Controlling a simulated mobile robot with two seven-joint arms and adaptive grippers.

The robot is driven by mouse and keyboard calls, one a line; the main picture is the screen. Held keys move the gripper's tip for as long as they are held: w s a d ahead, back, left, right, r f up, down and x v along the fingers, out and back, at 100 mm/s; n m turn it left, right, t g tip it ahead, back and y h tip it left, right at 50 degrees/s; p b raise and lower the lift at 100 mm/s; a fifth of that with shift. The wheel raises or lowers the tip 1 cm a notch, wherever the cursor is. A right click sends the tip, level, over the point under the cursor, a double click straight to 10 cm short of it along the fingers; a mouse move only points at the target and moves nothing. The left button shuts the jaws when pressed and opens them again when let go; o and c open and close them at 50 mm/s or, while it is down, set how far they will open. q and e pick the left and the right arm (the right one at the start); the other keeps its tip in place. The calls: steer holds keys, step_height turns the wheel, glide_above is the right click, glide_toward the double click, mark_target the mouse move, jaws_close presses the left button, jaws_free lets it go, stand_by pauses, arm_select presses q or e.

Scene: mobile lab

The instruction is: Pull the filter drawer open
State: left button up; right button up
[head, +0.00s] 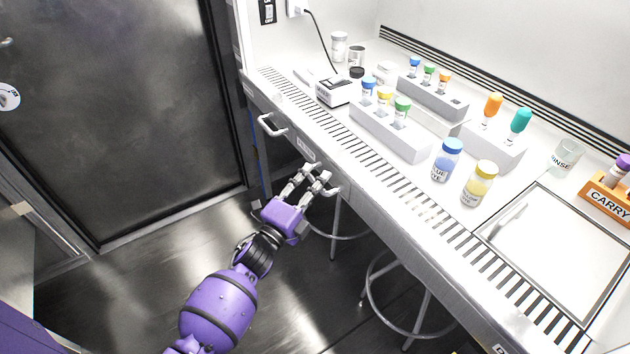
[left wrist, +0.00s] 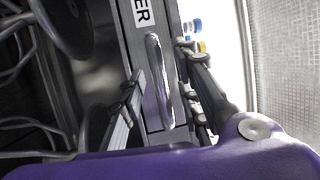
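The filter drawer's front is under the bench edge, with a white label (head: 305,148) too small to read in the head view. In the left wrist view the drawer label (left wrist: 142,14) shows the letters "ER", and a pale bar handle (left wrist: 157,82) lies beside it. My left gripper (head: 317,175) is at the drawer front, just right of the label. In the left wrist view its fingers (left wrist: 162,65) are apart, one on each side of the handle. Contact with the handle cannot be told. The drawer looks shut. My right gripper is not in view.
Another bar handle (head: 271,126) is further left on the bench front. The bench top (head: 420,205) holds vial racks, jars, a rinse beaker (head: 567,156) and an orange carrier (head: 606,197). Stools (head: 400,300) stand beneath. The floor left of my arm is clear.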

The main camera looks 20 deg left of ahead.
arm_select(q)
steer(key=shift+w, duration=0.25)
jaws_close()
